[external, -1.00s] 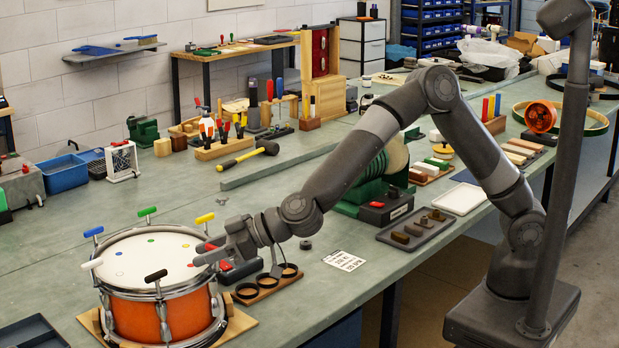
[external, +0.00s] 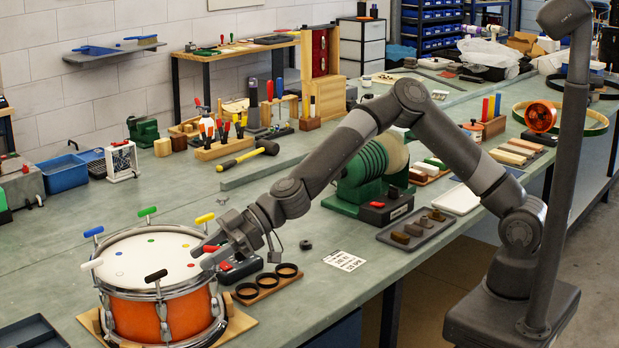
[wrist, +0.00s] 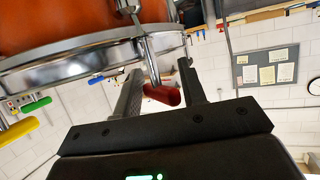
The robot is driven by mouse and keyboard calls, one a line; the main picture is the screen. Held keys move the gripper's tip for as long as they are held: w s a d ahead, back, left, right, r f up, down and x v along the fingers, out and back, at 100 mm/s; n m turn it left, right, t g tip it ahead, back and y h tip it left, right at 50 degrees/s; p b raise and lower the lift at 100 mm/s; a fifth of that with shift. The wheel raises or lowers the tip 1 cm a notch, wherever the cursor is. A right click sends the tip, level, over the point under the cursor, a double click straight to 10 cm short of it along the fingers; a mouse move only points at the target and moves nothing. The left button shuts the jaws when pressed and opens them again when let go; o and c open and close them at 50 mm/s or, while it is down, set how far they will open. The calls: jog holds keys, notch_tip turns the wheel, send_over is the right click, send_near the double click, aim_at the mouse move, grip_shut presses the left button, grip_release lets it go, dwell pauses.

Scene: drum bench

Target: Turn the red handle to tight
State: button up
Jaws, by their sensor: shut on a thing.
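The orange drum (external: 132,318) with a white head and metal rim stands on a wooden board at the left front of the bench. Coloured T-handles stand around its rim. The red handle (external: 210,248) is at the drum's right side, mostly hidden by my gripper (external: 217,257). In the wrist view the red handle (wrist: 162,95) lies between the two fingers of my gripper (wrist: 160,80), beside the metal rim and on its rod. My gripper is shut on it. The finger contact is only partly visible, and I cannot tell how tight the handle is.
The yellow (external: 204,219), green (external: 147,212), blue (external: 93,231), white (external: 91,264) and black (external: 155,276) handles ring the drum. A holder with black rings (external: 270,283) and a dark box with a red top lie close to my gripper's right. A printed card (external: 344,260) lies further right.

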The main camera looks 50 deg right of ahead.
jog(key=shift+s+n+g, duration=0.25)
jog(key=shift+n+g, duration=1.15)
jog(key=shift+g, duration=0.3)
jog(key=d+r+m+t+h, duration=0.1)
jog(key=d+m+h, duration=0.3)
jog(key=d, duration=2.9)
jog(key=t+h, duration=0.1)
jog(key=h, duration=0.1)
jog(key=shift+s+d+r+m+t+h, duration=0.2)
jog(key=shift+d+r+m+t+h, duration=0.1)
jog(key=shift+d+r+h, duration=0.1)
